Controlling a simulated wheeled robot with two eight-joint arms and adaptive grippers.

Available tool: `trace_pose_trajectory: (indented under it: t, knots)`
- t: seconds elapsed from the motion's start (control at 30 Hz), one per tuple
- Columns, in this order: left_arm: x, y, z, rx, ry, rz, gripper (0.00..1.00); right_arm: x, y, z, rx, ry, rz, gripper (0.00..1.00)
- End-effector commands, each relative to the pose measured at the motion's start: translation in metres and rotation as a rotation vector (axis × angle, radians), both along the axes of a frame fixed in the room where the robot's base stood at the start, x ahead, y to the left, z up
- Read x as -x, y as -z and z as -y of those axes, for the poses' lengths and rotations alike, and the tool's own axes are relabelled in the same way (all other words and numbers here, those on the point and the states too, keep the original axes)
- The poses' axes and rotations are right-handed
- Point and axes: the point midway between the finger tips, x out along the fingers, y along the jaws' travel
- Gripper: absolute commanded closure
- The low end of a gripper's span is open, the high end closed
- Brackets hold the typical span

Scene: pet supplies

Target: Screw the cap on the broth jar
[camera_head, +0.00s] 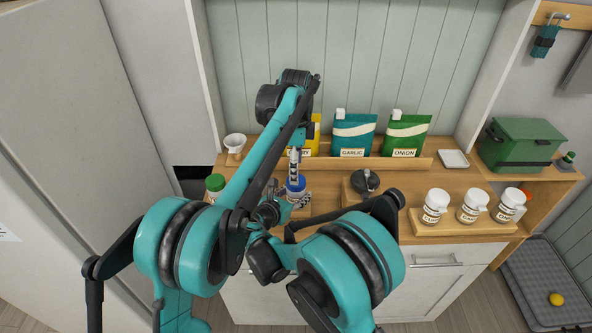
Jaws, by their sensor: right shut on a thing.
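The broth jar (296,196) stands on the wooden counter in the middle, mostly hidden behind my arms. A blue cap (296,183) shows at its top; I cannot tell how firmly it is seated. My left gripper (294,172) comes down from above, close over the blue cap. Its fingers are too small to read. My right gripper (300,200) is low at the jar's side, partly hidden by my arm links, and is shut on the jar.
Yellow, teal garlic (354,136) and green onion (405,136) packets stand along the back. A dark round object (364,181) sits right of the jar. Several white jars (469,206) fill a rack at right. A green-capped jar (215,183) stands left. A green box (520,145) is far right.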

Motion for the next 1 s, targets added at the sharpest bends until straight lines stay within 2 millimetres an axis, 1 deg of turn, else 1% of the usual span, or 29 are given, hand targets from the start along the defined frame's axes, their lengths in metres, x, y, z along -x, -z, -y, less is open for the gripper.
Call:
trace_pose_trajectory:
  t: [0.07, 0.1, 0.23, 0.37, 0.47, 0.8, 0.9, 1.0]
  knots:
    - [0.0, 0.0, 0.0, 0.0, 0.0, 0.0, 0.31, 0.0, 0.0, 0.0, 0.001, 0.0, 0.001, 1.0]
    - [0.0, 0.0, 0.0, 0.0, 0.0, 0.0, 0.34, 0.0, 0.0, 0.0, 0.001, 0.0, 0.001, 1.0]
    - [0.0, -0.001, 0.0, 0.0, -0.034, 0.0, 0.34, 0.0, 0.0, 0.0, 0.001, 0.0, 0.001, 1.0]
    - [0.0, -0.004, 0.0, 0.0, -0.181, 0.0, 0.34, 0.0, 0.0, 0.0, 0.001, 0.0, 0.001, 1.0]
    - [0.0, -0.008, 0.0, 0.0, -0.382, 0.0, 0.34, 0.0, 0.0, 0.0, 0.001, 0.0, 0.001, 1.0]
    - [0.0, -0.025, 0.0, 0.0, -1.193, 0.0, 0.34, 0.0, 0.0, 0.0, 0.001, 0.0, 0.001, 1.0]
    - [0.0, -0.029, 0.0, 0.0, -1.385, 0.0, 0.34, 0.0, 0.0, 0.0, 0.001, 0.0, 0.001, 1.0]
    - [0.0, -0.032, 0.0, 0.0, -1.53, 0.0, 0.34, 0.0, 0.0, 0.0, 0.001, 0.0, 0.001, 1.0]
